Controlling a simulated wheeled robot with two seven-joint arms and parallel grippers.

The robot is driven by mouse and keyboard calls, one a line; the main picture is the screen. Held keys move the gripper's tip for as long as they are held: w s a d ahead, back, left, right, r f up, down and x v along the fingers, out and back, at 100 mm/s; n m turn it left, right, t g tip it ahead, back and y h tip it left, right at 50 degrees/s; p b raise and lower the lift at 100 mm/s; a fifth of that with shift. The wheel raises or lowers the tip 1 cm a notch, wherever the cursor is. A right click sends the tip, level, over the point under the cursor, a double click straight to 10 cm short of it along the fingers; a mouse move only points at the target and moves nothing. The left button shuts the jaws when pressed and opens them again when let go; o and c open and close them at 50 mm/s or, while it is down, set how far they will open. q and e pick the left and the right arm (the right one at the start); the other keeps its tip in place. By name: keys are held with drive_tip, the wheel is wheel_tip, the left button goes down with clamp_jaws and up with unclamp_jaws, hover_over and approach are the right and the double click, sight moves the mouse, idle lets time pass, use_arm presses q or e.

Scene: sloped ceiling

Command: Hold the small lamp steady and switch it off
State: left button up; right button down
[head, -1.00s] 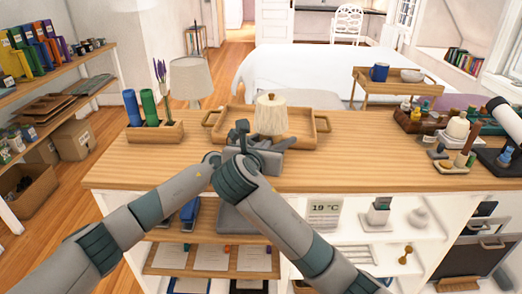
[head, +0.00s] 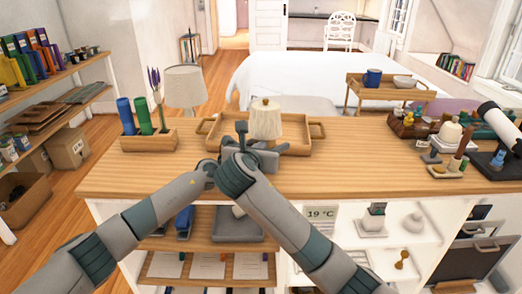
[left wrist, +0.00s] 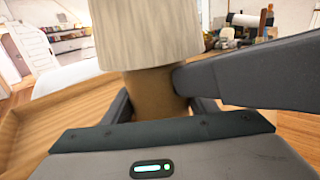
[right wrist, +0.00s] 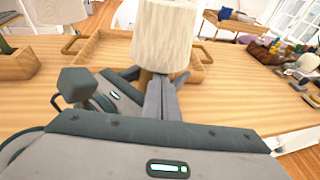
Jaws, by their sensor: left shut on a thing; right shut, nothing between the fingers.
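The small lamp (head: 266,120) has a cream pleated shade with a knob on top and a round wooden base (left wrist: 155,92). It stands upright at the wooden tray on the counter; its foot is hidden by my grippers. My left gripper (left wrist: 163,106) is shut on the base, one finger on each side. My right gripper (right wrist: 160,98) is shut and empty, its fingertips at the base just below the shade. In the left wrist view its finger comes in from the right and appears to touch the base. I cannot see a switch or tell whether the lamp is lit.
A larger grey-shaded lamp (head: 184,88) and a wooden box (head: 149,141) with blue and green rolls stand left. Bottles and a white telescope (head: 499,121) crowd the right end. Counter between is clear.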

drive_tip(key=shift+w+d+f, duration=0.1)
drive_tip(key=shift+d+f, duration=0.05)
drive_tip(key=shift+f, duration=0.05)
drive_tip(key=v, duration=1)
drive_tip(key=shift+r, duration=0.25)
